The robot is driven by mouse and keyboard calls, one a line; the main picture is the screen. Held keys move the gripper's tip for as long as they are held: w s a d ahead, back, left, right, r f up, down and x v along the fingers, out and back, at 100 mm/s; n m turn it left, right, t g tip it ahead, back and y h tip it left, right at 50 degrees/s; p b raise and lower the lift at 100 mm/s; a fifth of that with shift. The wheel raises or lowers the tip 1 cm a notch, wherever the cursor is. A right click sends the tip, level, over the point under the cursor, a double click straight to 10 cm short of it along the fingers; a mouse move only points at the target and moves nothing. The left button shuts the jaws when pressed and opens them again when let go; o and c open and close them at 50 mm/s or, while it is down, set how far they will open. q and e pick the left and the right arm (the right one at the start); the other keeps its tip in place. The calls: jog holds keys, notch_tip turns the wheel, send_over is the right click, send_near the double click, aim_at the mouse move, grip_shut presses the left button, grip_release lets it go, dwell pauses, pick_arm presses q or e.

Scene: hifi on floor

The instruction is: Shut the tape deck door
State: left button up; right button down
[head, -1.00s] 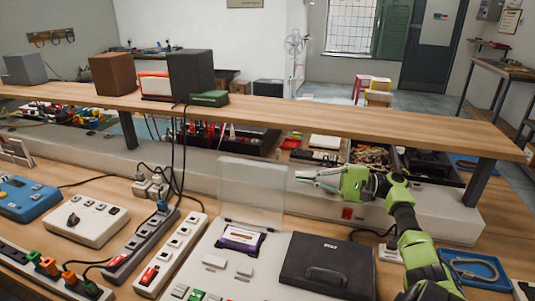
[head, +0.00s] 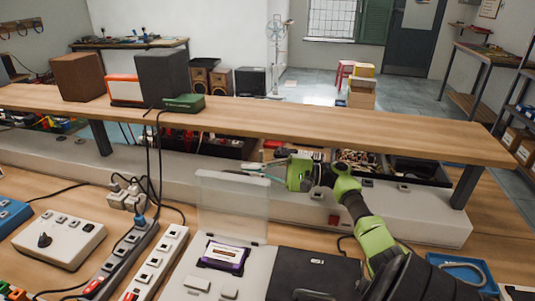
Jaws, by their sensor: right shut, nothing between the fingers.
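The tape deck (head: 241,270) is a light grey unit on the bench, with a cassette with a purple-edged label (head: 223,256) lying in its bay. Its clear door (head: 231,212) stands raised at the back of the bay, open. My right gripper (head: 247,168) reaches in from the right, with its fingers pointing left. It is shut and empty, and its fingertips overlap the door's top right edge in the picture. I cannot tell whether they touch the door. My left gripper is not in view.
A dark panel (head: 312,278) lies right of the bay, under my right arm. White power strips (head: 158,262) and a white box with a knob (head: 58,240) stand to the left. A wooden shelf (head: 300,122) with dark speakers runs behind. Black cables (head: 150,160) hang left of the door.

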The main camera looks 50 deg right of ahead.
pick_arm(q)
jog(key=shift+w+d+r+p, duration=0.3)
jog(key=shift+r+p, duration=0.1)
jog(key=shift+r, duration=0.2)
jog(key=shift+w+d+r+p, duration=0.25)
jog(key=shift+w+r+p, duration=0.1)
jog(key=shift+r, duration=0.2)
pick_arm(e)
jog(key=shift+s+a+r, duration=0.3)
jog(key=shift+s+a, duration=0.15)
jog(key=shift+a, duration=0.2)
jog(key=shift+s+a+r, duration=0.3)
jog(key=shift+s+a, duration=0.1)
jog(key=shift+a, duration=0.25)
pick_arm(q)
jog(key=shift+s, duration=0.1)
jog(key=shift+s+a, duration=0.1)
pick_arm(e)
jog(key=shift+a, duration=0.1)
